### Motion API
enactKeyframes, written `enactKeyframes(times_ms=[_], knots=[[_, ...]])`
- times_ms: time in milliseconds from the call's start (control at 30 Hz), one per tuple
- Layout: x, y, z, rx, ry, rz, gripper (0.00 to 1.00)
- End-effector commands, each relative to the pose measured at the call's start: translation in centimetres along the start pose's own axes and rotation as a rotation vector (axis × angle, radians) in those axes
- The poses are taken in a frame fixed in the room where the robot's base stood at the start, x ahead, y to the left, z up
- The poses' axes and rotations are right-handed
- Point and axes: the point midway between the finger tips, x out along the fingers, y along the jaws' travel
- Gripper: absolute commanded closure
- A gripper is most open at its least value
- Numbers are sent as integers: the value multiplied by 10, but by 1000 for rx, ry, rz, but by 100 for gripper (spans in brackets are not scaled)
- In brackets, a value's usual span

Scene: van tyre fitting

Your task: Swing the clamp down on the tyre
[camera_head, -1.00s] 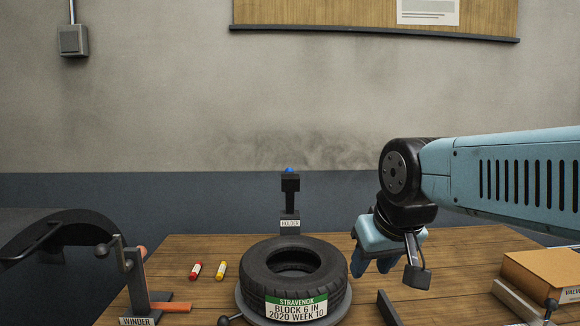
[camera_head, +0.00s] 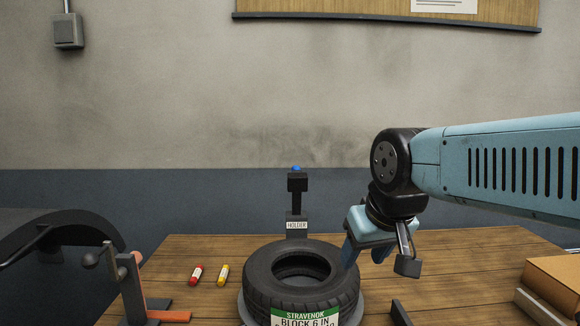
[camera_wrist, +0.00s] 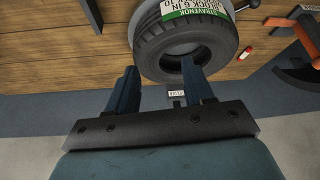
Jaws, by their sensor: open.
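The black tyre (camera_head: 262,270) lies flat on a round grey stand, its green and white label facing the front; it also shows in the wrist view (camera_wrist: 151,38). Behind it stands a dark upright post with a blue top, labelled HOLDER (camera_head: 297,200), which appears to be the clamp, swung up clear of the tyre. In the wrist view its HOLDER label (camera_wrist: 177,93) shows beyond the tyre, partly hidden by a finger. My gripper (camera_head: 366,254) is open and empty, fingers pointing down, beside the tyre's right rear edge; its fingers also show in the wrist view (camera_wrist: 160,75).
A red marker (camera_head: 197,274) and a yellow marker (camera_head: 222,274) lie left of the tyre. The winder (camera_head: 130,285) stands at the left front with an orange part. A cardboard box (camera_head: 553,280) sits at the right edge. The table between tyre and box is mostly clear.

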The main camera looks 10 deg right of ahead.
Motion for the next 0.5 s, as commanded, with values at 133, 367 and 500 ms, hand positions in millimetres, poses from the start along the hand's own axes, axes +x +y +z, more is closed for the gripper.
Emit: enactKeyframes(times_ms=[133, 367, 500], knots=[[-9, -1, -23, -15, -17, 3, 42], [-35, -5, -105, -70, -82, 8, 42], [-46, -8, -159, -107, -126, 7, 42]])
